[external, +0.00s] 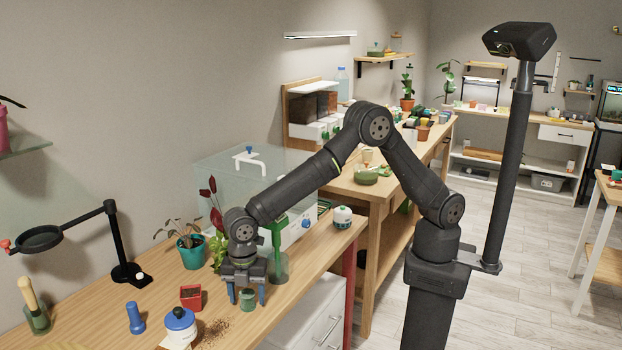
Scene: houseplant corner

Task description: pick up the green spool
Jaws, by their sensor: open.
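The green spool (248,300) stands on the wooden table, small and dull green. My gripper (247,295) points down over it, with one blue-tipped finger on each side of the spool. The jaws are open, and whether either finger touches the spool is too small to tell. The top of the spool is partly hidden by my gripper.
A red square pot (191,297), a blue and white lidded jar (180,325) and a blue peg-like object (135,318) stand to the left. Dark soil (213,330) is spilled nearby. A teal potted plant (191,252) and a clear box (222,175) are behind.

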